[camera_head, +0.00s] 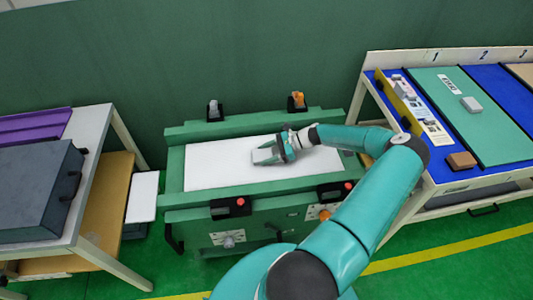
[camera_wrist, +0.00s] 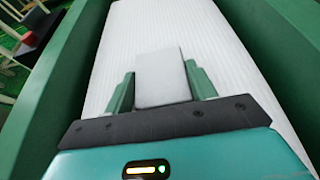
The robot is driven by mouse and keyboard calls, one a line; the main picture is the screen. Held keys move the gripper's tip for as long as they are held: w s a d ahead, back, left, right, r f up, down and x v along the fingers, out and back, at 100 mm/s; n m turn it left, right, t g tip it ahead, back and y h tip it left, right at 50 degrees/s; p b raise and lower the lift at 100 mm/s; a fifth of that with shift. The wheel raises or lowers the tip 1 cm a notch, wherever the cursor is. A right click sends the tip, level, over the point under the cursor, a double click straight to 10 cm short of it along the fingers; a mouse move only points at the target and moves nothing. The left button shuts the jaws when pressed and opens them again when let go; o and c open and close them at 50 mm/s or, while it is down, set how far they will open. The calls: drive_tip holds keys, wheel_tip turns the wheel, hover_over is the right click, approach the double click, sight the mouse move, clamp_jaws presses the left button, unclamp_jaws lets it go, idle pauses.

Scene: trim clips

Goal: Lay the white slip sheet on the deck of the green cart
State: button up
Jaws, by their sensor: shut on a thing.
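The white slip sheet (camera_head: 220,175) is long and flat and lies within the raised green sides of the green cart (camera_head: 174,180). It also shows, finely ribbed, in the wrist view (camera_wrist: 225,50), between the cart's green side walls. My gripper (camera_head: 264,154) is over the sheet's middle, with its fingers shut on a raised white block-like grip (camera_wrist: 163,75) that appears to belong to the sheet. The sheet covers most of the deck. Whether its underside touches the deck everywhere cannot be told.
Dark clamps with red knobs (camera_head: 240,202) and others with grey and orange tops (camera_head: 297,101) stand along the cart's long sides. A table with a dark grey case (camera_head: 35,190) is at left. A sloped rack with blue and green panels (camera_head: 465,120) is at right.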

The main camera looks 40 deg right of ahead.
drive_tip(key=shift+f, duration=0.5)
drive_tip(key=o, duration=1.2)
wheel_tip(320, 180, up, 5)
hover_over(299, 153)
drive_tip(key=shift+a+r, duration=0.1)
